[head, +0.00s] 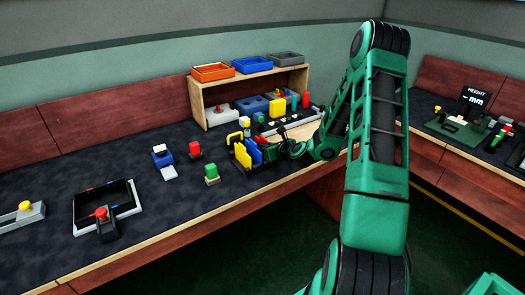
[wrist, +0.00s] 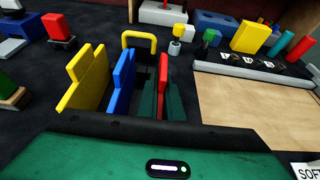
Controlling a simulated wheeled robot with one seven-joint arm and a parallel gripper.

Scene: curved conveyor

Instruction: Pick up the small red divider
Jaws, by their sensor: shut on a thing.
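The small red divider (wrist: 163,72) stands upright between the two dark green fingers of my gripper (wrist: 162,100) in the wrist view. My gripper is shut on it. Its lower part is hidden by the fingers, so I cannot tell whether it still touches the holder beneath. A taller blue divider (wrist: 123,80) and a large yellow divider (wrist: 85,80) stand to its left. A yellow handle (wrist: 139,36) rises behind them. In the head view my gripper (head: 272,151) is beside the blue divider (head: 254,151) and yellow divider (head: 242,155); the red one is hard to make out there.
A wooden shelf with orange (head: 212,72), blue (head: 252,65) and grey trays (head: 286,59) on top stands behind. A red-topped block (head: 195,150) and a green block (head: 211,172) stand left of the dividers. A bare wooden board (wrist: 250,98) lies to the right.

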